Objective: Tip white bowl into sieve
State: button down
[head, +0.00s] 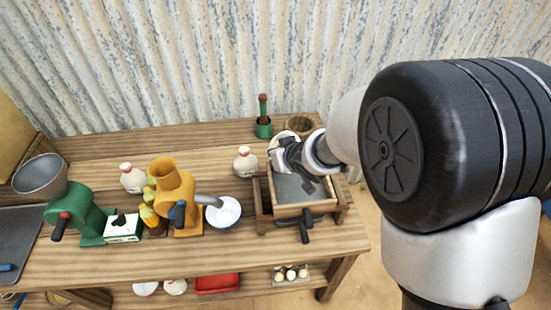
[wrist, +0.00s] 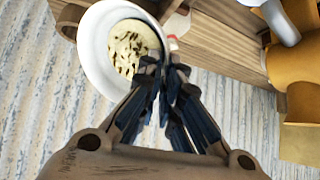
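The white bowl (wrist: 92,62) is at the top of the wrist view, with pale, dark-flecked contents (wrist: 130,48) inside. My gripper (wrist: 168,68) has its fingers close together at the bowl's rim and appears shut on it. In the head view the bowl (head: 281,138) shows only partly, behind my gripper (head: 283,160). The sieve (head: 300,190) is a wooden box with a grey bed and a dark crank handle at its front. My gripper and the bowl are over its back edge. My gripper hides part of the sieve.
A yellow mill (head: 178,195) stands left of the sieve, with a blue-rimmed bowl (head: 223,213) by its spout. A green mill (head: 85,215) is farther left.

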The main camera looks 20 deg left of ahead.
jog(key=shift+s+d+f+m+t+y+b, duration=0.15)
jog(key=shift+d+y+b, duration=0.35)
jog(key=shift+b, duration=1.05)
jog(key=shift+d+f+m+t+y+b, duration=0.1)
jog(key=shift+d+t+y+b, duration=0.15)
jog(key=shift+y+b, duration=0.85)
jog(key=shift+s+d+f+m+t+y+b, duration=0.15)
jog(key=shift+d+b, duration=0.25)
jog(key=shift+b, duration=1.55)
jog(key=shift+d+f+t+y+b, duration=0.15)
jog(key=shift+d+t+y+b, duration=0.2)
jog(key=shift+b, duration=0.9)
jog(key=shift+s+d+f+m+y+b, duration=0.15)
jog(key=shift+d+m+y+b, duration=0.2)
jog(key=shift+b, duration=0.25)
jog(key=s+d+f+m+t+y, duration=0.1)
jog(key=d+m+t+y, duration=0.1)
jog(key=d+t+y, duration=0.2)
jog(key=shift+s+d+f+y+b, duration=0.15)
jog(key=shift+d+f+y+b, duration=0.25)
jog(key=shift+d+y, duration=0.5)
jog(key=shift+a+m, duration=0.1)
jog(key=shift+m, duration=0.15)
